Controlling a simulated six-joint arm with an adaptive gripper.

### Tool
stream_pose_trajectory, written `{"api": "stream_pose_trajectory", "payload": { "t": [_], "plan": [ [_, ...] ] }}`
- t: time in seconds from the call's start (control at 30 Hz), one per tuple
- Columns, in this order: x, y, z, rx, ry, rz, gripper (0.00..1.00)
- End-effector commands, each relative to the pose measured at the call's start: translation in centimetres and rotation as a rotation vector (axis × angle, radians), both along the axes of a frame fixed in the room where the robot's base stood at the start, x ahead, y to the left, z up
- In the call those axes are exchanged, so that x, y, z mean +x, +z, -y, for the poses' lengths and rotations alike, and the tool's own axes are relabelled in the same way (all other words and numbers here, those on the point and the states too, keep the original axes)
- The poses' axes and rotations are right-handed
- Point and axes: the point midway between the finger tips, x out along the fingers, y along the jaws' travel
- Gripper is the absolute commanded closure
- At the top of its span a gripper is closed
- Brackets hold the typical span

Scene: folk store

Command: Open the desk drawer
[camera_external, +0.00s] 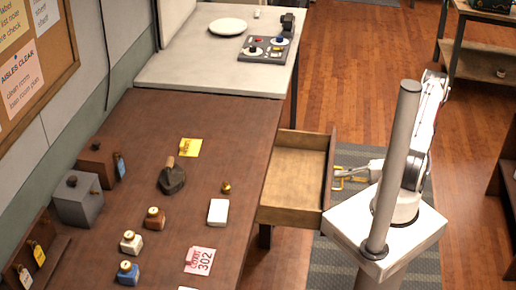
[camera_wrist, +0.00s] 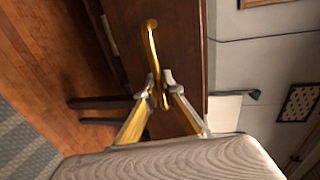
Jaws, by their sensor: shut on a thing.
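The desk drawer (camera_external: 299,174) stands pulled out from the right side of the brown desk (camera_external: 215,130). Its inside is empty and light wood. My gripper (camera_external: 342,178) is at the outer face of the drawer front, in the external view. In the wrist view, my gripper (camera_wrist: 160,92) is shut on the brass drawer handle (camera_wrist: 151,45), a curved bar on the dark drawer front (camera_wrist: 182,45). The fingers close around one end of the handle, so that part is partly hidden.
The desktop holds several small bottles, a dark scoop-like object (camera_external: 171,178), a white box (camera_external: 217,212) and tags. A grey table (camera_external: 200,70) with a plate (camera_external: 228,26) adjoins the desk's far end. Wooden floor lies open beyond the drawer.

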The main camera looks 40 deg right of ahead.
Motion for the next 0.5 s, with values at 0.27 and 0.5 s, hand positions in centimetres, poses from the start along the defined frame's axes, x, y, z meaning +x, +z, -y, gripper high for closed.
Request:
{"api": "stream_pose_trajectory", "payload": {
  "t": [0.27, 0.5],
  "plan": [
    [0.01, -0.01, 0.03, 0.001, -0.001, -0.001, 0.88],
    [0.01, -0.01, 0.0, 0.001, -0.001, -0.001, 0.86]
  ]
}}
